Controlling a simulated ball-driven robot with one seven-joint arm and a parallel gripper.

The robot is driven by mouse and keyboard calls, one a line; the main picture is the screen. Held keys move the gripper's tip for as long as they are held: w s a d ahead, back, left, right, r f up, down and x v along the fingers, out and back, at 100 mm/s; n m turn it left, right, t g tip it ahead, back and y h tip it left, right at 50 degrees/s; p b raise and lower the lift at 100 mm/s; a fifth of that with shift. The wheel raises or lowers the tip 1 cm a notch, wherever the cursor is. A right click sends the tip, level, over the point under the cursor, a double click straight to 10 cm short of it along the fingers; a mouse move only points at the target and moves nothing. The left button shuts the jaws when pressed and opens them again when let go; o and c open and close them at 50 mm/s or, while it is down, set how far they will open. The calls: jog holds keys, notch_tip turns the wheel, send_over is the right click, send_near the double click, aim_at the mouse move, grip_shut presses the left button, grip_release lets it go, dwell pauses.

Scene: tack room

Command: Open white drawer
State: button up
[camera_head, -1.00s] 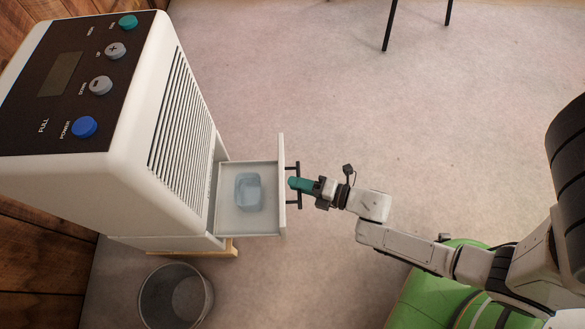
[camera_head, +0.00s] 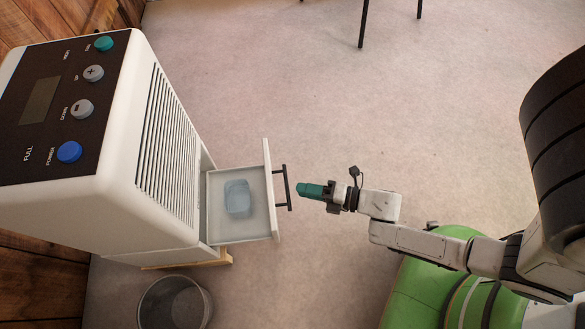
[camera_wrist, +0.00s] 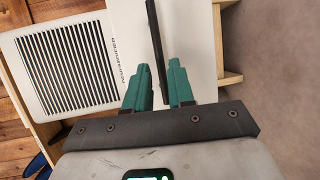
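The white drawer (camera_head: 268,185) stands pulled out from the white appliance, its inside showing. A translucent blue block or tub (camera_head: 238,198) lies in it. The dark bar handle (camera_head: 287,187) is on the drawer's front. My gripper (camera_head: 300,189), with green fingers, is just right of the handle in the head view, with a small gap between them. In the wrist view the two fingers (camera_wrist: 159,66) are spread apart and hold nothing. The handle (camera_wrist: 154,30) runs between them in that picture, beyond the tips, against the white drawer front (camera_wrist: 190,40).
The white appliance (camera_head: 120,200) with a button panel and vent slats stands at left on a wooden stand (camera_head: 215,260). A grey bin (camera_head: 175,305) stands below it. Dark thin legs (camera_head: 363,25) show at the top. The floor at right is clear.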

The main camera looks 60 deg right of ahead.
jog(key=v, duration=0.5)
jog(key=shift+p, duration=0.35)
